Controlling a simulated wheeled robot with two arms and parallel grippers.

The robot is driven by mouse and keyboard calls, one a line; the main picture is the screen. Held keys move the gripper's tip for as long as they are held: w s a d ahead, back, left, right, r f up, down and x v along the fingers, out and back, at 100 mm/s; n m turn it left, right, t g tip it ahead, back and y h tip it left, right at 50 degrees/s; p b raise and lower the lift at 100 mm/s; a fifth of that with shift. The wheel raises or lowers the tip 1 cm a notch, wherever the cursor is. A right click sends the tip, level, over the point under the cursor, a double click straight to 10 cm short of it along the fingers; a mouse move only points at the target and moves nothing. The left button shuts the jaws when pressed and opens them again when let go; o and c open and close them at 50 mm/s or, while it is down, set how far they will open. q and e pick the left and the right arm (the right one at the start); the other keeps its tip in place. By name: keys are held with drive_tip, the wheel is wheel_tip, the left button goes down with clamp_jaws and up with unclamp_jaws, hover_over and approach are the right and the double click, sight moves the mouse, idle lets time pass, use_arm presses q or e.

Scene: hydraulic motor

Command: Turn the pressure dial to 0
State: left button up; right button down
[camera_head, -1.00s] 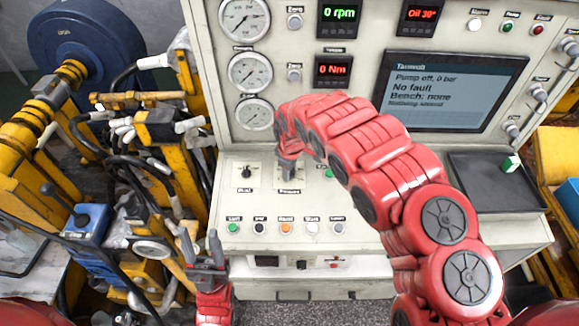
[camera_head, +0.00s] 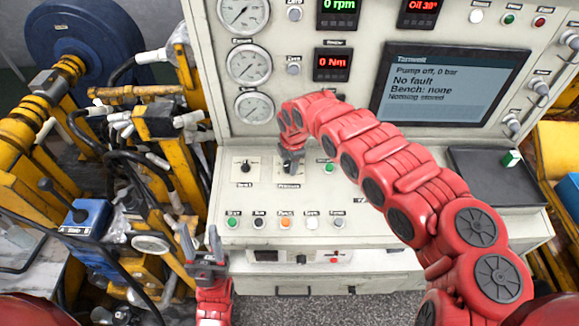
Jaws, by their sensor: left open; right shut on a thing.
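The pressure dial (camera_head: 289,172) is on the sloped panel of the grey console, right of another black knob (camera_head: 245,166). My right gripper (camera_head: 291,160) reaches down onto the dial from above and is shut on it, covering most of it. The dial's pointer position is hidden. The screen (camera_head: 449,88) reads "Pump off, 0 bar", "No fault" and "Bench: none". My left gripper (camera_head: 204,243) is open and empty, pointing up in front of the console's lower left edge, apart from it.
A row of several push buttons (camera_head: 285,223) lies below the dial. Round gauges (camera_head: 249,65) are at the upper left. Yellow machinery with hoses (camera_head: 160,120) crowds the left side. A black pad (camera_head: 490,178) lies at the right of the console.

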drive_tip(key=shift+f+n+b, duration=0.1)
drive_tip(key=shift+n+b, duration=1.25)
drive_tip(key=shift+n, duration=0.05)
drive_tip(key=shift+c, duration=1.9)
unclamp_jaws()
